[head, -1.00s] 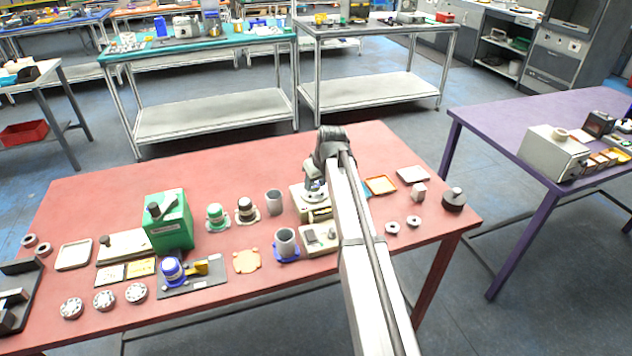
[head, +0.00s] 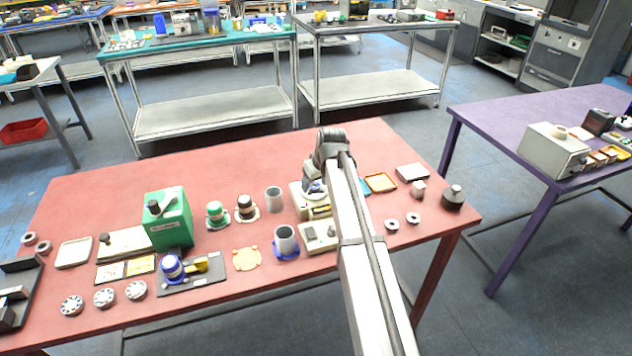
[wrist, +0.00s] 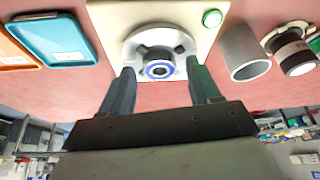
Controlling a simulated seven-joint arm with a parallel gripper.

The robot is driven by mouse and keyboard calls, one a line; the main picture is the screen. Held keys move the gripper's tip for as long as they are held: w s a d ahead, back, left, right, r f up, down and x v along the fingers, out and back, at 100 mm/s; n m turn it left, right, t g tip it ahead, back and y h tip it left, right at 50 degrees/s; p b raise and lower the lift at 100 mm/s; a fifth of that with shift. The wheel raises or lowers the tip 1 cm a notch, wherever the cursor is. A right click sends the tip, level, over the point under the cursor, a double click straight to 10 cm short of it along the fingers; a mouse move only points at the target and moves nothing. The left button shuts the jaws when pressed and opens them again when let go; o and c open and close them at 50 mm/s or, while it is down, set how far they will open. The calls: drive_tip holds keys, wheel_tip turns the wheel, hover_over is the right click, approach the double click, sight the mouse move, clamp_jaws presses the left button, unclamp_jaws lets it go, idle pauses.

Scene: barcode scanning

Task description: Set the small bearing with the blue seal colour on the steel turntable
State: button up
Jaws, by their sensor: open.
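The small bearing with the blue seal ring (wrist: 160,70) shows in the wrist view at the front of the round steel turntable (wrist: 134,50). It looks to be resting on it, though exact contact is hard to judge. My gripper (wrist: 163,74) is open, with one finger on each side of the bearing and a gap to both.
A grey cylinder (wrist: 246,58) and a dark-capped part (wrist: 293,50) stand right of the base in the wrist view. A blue tray (wrist: 55,40) lies left. A green box (head: 168,220) stands left on the red table (head: 110,190); two loose rings (head: 392,225) lie right.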

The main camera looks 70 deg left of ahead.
drive_tip(key=shift+s+f, duration=0.1)
drive_tip(key=shift+r, duration=0.5)
drive_tip(key=v, duration=1.2)
drive_tip(key=shift+r, duration=0.2)
